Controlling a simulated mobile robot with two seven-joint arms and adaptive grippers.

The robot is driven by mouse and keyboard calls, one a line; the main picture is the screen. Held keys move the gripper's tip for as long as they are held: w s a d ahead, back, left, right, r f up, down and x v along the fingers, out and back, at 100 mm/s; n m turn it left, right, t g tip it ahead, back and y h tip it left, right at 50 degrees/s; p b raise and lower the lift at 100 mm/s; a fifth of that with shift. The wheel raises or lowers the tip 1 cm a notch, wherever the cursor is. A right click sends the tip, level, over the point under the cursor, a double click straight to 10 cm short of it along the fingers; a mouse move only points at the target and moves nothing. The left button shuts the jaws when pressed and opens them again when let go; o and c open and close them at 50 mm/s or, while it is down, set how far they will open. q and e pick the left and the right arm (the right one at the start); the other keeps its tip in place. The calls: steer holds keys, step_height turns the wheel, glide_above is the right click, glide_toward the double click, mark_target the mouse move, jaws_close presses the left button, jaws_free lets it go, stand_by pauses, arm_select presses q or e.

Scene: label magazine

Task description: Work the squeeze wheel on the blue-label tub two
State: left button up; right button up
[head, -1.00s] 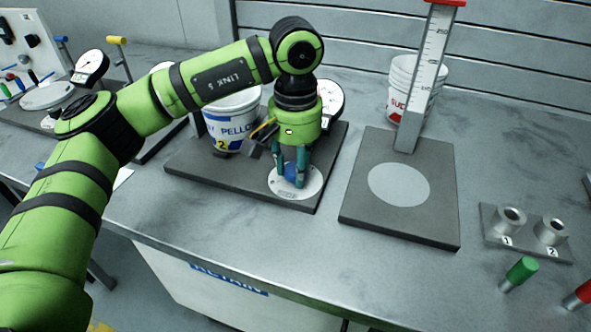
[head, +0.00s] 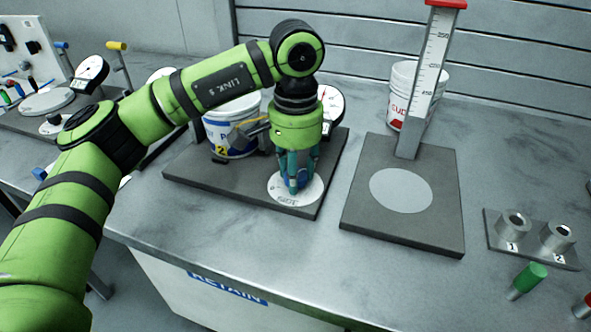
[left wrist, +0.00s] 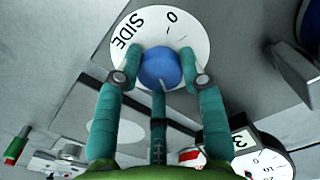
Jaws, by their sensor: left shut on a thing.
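The blue-label tub two (head: 222,140) is a white tub with a blue label and a yellow 2, on a dark base plate (head: 200,172). It is partly hidden behind my left arm. On the plate's front right is a white marked dial disc (head: 312,190). The blue wheel knob (left wrist: 160,67) stands at the disc's middle, with "SIDE" and "0" printed on the disc (left wrist: 185,25). My left gripper (head: 295,184) points down, its teal fingers shut around the knob. The fingers mostly hide the knob in the head view. My right gripper is not in view.
A round gauge (head: 331,103) stands behind my left gripper. To the right are a tall scale column (head: 431,80) on its own plate (head: 365,222), a red-label tub (head: 402,75), a socket block (head: 500,250) and a green-handled piece (head: 528,278). The front bench strip is clear.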

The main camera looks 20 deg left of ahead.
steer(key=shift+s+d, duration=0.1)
arm_select(q)
steer(key=o, duration=0.9)
steer(key=shift+o, duration=1.2)
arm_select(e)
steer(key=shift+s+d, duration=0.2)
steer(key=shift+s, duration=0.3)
arm_select(q)
steer(key=shift+r, duration=0.15)
step_height(320, 180, up, 12)
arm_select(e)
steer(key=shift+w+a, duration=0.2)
